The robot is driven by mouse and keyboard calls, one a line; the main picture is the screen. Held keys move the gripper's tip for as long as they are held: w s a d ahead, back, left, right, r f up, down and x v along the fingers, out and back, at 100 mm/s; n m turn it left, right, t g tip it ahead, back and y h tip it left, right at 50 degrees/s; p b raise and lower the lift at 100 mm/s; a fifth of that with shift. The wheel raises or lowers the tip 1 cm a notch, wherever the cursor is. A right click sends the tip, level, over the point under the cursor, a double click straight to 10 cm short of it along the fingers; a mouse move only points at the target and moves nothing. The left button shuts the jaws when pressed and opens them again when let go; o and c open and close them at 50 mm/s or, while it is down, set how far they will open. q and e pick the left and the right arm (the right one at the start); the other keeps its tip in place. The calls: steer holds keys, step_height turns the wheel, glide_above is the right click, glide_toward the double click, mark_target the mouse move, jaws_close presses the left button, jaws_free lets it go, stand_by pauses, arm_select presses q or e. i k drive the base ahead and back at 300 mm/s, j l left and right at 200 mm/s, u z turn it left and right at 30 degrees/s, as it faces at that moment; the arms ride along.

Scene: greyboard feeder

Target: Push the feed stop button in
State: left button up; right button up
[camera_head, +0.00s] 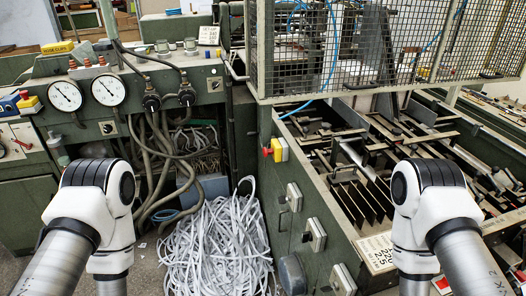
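A red push button (267,152) sticks out to the left of a yellow and grey box on the green machine's side, near the middle of the view. Another red button (24,94) sits on a yellow base at the far left, beside a blue part. No readable label shows which one is the feed stop. My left arm comes in at the lower left and my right arm at the lower right. Both run out of the bottom of the frame, so neither gripper is in view. Nothing of mine visibly touches either button.
A heap of pale paper strips (217,247) lies on the floor between the machines. Hoses hang under two gauges (108,90). A wire mesh guard (345,45) stands above the right machine (300,236), whose side carries several boxes.

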mark_target(265, 151)
steer(key=i+u, duration=0.1)
steer(key=u, duration=0.8)
steer(key=i+u, duration=0.15)
steer(key=u, duration=0.35)
steer(key=l+u, duration=0.15)
steer(key=u, duration=0.3)
steer(key=i+l+u, duration=0.1)
steer(key=u, duration=0.35)
